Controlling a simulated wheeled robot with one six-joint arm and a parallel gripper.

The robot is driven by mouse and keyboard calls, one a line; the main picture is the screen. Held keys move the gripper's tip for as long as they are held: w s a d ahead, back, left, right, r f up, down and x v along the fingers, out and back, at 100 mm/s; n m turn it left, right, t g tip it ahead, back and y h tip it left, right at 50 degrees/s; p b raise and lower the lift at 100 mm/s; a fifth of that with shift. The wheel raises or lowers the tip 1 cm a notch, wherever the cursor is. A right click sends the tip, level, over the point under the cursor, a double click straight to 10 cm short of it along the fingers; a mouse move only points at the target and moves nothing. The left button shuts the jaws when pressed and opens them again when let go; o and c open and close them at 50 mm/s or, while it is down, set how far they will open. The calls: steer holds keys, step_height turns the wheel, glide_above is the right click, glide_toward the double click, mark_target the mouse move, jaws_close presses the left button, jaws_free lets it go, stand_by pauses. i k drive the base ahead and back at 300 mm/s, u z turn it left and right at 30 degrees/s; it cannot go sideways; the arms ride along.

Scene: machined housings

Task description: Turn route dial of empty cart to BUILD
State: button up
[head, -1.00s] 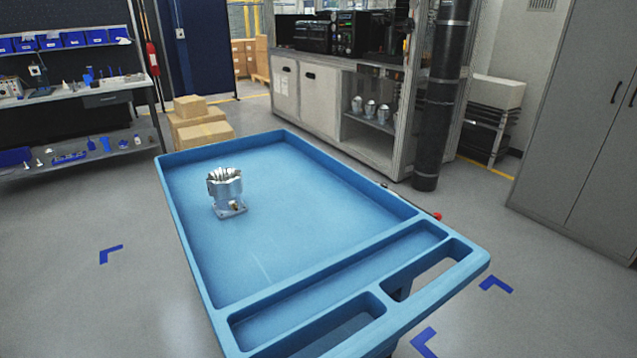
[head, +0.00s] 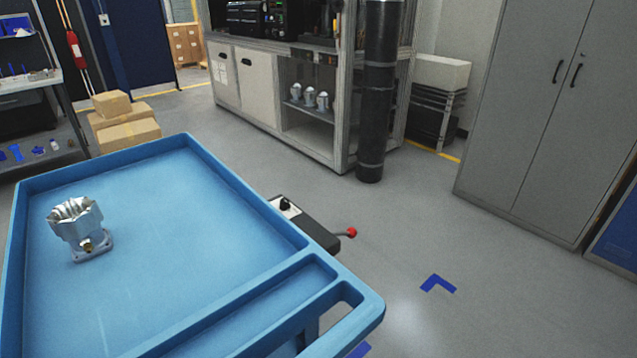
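The blue cart (head: 222,173) fills the lower left of the head view. A silver machined housing (head: 79,229) stands upright on its tray, so this cart is not empty. A dark box (head: 310,225) is at the cart's right side, with a black knob (head: 285,203) on a pale plate on top. The plate's markings are too small to read, so I cannot tell the knob's setting. A lever with a red ball end (head: 351,232) sticks out to the right of the box. No other cart is in view. My gripper is not in view.
A workbench cabinet (head: 243,85) with several housings on a shelf stands behind the cart. A black vertical pipe (head: 377,100) and grey lockers (head: 530,110) are to the right. Cardboard boxes (head: 125,135) sit back left. The floor right of the cart is clear, with blue corner marks (head: 438,284).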

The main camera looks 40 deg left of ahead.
mark_target(285, 205)
steer(key=i, duration=0.9)
steer(key=u, duration=2.5)
steer(key=i, duration=0.6)
steer(key=z, duration=0.4)
